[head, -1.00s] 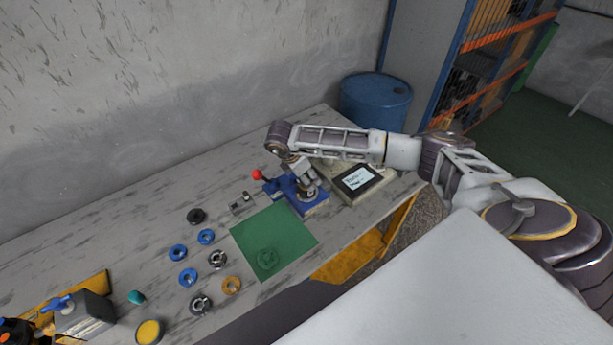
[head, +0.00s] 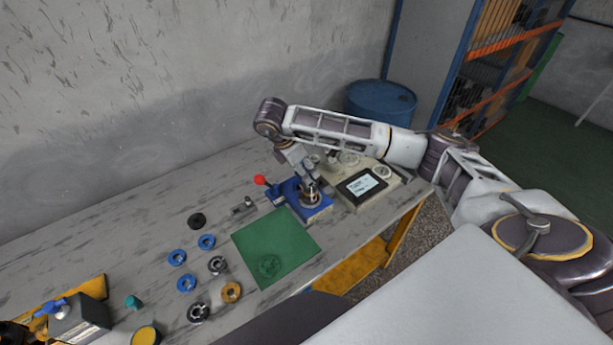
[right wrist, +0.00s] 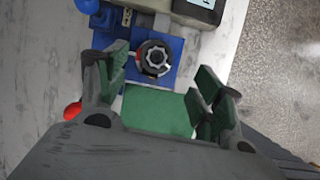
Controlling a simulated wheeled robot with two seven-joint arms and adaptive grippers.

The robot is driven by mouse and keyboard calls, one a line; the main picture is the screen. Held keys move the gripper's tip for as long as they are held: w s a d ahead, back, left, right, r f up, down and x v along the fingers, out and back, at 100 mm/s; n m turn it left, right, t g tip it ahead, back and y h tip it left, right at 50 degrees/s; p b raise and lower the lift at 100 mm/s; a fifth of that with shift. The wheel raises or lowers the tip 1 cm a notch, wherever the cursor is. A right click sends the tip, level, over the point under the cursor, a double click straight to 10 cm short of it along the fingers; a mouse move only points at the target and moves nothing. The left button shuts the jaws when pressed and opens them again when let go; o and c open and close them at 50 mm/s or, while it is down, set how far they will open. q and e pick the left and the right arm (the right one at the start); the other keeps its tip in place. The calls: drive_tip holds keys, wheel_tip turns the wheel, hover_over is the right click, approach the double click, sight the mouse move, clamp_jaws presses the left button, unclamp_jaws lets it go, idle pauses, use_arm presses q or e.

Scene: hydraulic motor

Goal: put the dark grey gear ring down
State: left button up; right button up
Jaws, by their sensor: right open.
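A dark grey gear ring (right wrist: 154,58) with a toothed inner opening sits on the blue fixture (right wrist: 133,70) in the right wrist view. In the head view the blue fixture (head: 322,211) stands behind the green mat, with the ring (head: 311,199) low on it, partly covered by my gripper. My right gripper (right wrist: 160,84) is open, its green-padded fingers spread wide with nothing between them. It also shows above the fixture in the head view (head: 308,180), apart from the ring as far as I can tell. My left gripper is in neither view.
A green mat (head: 290,240) with a green ring lies in front of the fixture. Blue, black, orange and metallic rings lie to its left. A red-knobbed lever (head: 260,180) rises at the fixture's left. A device with a screen (head: 363,184) stands close to its right.

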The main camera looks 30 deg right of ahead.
drive_tip(key=shift+v, duration=2.45)
drive_tip(key=shift+o, duration=0.5)
drive_tip(key=m, duration=3.6)
drive_tip(key=shift+w+a+r+p, duration=0.1)
drive_tip(key=shift+w+p, duration=0.1)
drive_tip(key=shift+p, duration=0.15)
